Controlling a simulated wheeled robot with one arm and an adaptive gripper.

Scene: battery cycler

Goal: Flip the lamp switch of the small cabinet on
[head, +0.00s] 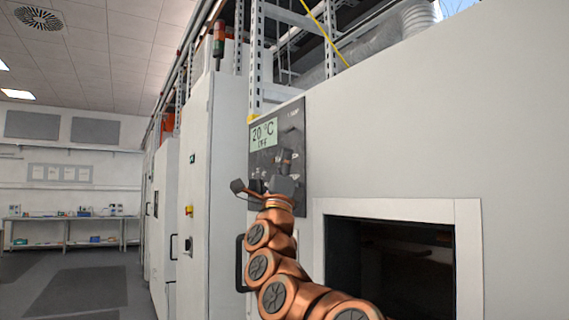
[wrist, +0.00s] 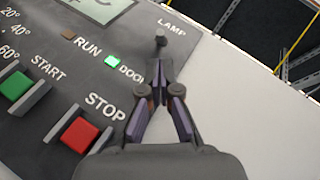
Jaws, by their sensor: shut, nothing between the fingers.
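The lamp switch (wrist: 160,38) is a small dark toggle just below the LAMP label in the wrist view. My gripper (wrist: 161,64) is shut and empty, with its fingertips just below the switch in the picture. I cannot tell if they touch it. The small cabinet's dark control panel (head: 293,122) shows in the head view, with a display (head: 264,134) reading 20 °C and OFF. My gripper (head: 285,162) is in front of this panel and hides part of it.
On the panel near my gripper are a red STOP button (wrist: 79,135), a green START button (wrist: 15,86) and a lit green DOOR light (wrist: 112,61). Right of the panel is a pale wall (head: 420,120) with a dark framed opening (head: 390,262) below. Floor (head: 75,290) is free at left.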

